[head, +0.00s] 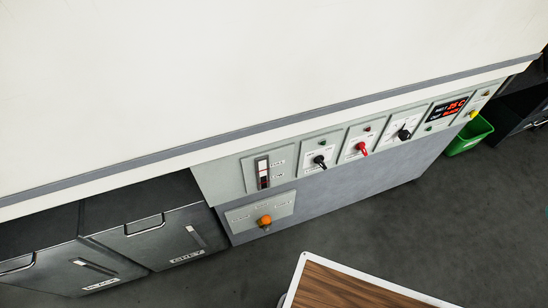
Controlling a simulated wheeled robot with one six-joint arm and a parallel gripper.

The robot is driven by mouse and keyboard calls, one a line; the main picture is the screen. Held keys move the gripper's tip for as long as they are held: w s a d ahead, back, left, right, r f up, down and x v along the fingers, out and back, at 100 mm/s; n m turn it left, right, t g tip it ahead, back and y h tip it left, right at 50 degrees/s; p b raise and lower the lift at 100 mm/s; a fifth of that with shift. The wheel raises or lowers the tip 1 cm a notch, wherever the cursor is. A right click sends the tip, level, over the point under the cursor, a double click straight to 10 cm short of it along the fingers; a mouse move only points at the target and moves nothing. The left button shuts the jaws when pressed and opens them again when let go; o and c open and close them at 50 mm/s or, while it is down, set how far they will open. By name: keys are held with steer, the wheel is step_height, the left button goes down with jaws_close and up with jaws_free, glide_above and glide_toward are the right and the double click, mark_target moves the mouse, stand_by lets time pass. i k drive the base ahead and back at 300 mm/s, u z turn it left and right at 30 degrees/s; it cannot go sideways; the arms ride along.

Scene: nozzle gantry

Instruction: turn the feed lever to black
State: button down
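A lever with an orange ball knob (265,221) sits on a small light panel (240,218) low on the left part of the grey machine front. It appears to be the feed lever. Faint labels stand around it, too small to read, so I cannot tell which position it is set to. My gripper is not in view.
Above are a slider (263,173), a black-handled switch (320,161), a red-handled switch (361,149), a black knob (404,134) and a lit display (447,108). Dark labelled bins (150,240) stand left, a green bin (468,137) right. A wood-topped surface (345,285) is in front.

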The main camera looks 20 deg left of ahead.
mark_target(266, 219)
steer(key=u, duration=1.3)
